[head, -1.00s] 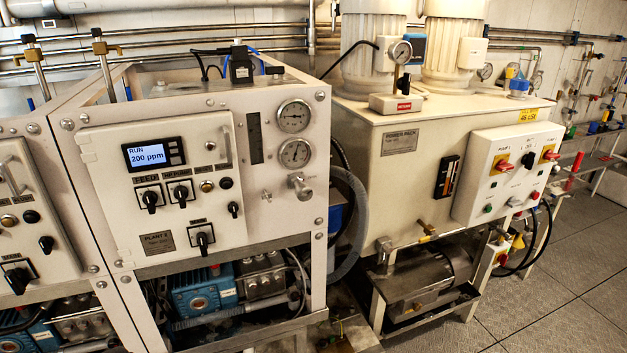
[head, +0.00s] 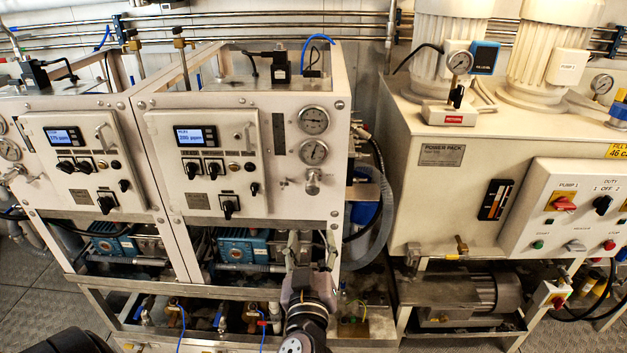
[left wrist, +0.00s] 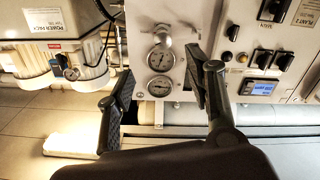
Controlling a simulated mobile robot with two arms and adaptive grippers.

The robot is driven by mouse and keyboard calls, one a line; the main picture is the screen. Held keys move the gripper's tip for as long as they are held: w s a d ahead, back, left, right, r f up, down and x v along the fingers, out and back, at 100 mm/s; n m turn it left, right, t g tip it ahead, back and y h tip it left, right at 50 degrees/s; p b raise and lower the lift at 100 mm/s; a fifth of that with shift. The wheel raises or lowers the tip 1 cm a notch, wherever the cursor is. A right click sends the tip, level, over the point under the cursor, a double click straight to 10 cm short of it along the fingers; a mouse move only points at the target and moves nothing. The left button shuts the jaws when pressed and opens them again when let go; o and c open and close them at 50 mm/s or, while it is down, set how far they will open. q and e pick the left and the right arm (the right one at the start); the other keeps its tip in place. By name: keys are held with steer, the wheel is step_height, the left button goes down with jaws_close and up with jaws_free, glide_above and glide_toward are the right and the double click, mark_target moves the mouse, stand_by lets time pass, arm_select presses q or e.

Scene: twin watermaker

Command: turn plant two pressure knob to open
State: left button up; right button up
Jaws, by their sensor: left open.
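The plant two panel (head: 160,150) is the right one of two white units, with a lit display (head: 196,135). The pressure knob (head: 312,182) is a silver round knob below two round gauges, at the panel's right side. My left gripper (head: 310,244) is open and empty, below the knob and apart from it in the head view. In the left wrist view, which is upside down, the knob (left wrist: 163,34) shows between and beyond the spread fingers (left wrist: 160,66), above the gauges in the picture. The knob's turn position cannot be told. My right gripper is not in view.
The upper gauge (head: 314,121) and lower gauge (head: 313,152) sit just above the knob. A grey hose (head: 380,235) runs right of the unit. The power pack tank (head: 400,140) stands farther right. A metal lower frame (head: 90,287) runs under the units.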

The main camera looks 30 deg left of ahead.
mark_target(313, 191)
arm_select(q)
steer(key=p+x, duration=0.1)
steer(key=x, duration=0.4)
steer(key=p+x, duration=0.1)
steer(key=x, duration=0.4)
steer(key=r+p+x, duration=0.1)
steer(key=x, duration=0.5)
steer(key=shift+s+a, duration=0.1)
steer(key=shift+a, duration=0.15)
steer(key=shift+w+a+f+p, duration=0.15)
steer(key=shift+w+a+p, duration=0.15)
steer(key=shift+w, duration=0.2)
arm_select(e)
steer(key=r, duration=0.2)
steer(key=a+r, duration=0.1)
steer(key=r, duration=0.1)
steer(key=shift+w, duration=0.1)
arm_select(q)
steer(key=shift+c, duration=0.5)
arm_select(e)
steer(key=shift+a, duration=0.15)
arm_select(q)
steer(key=shift+c, duration=1.3)
steer(key=c, duration=0.7)
jaws_close()
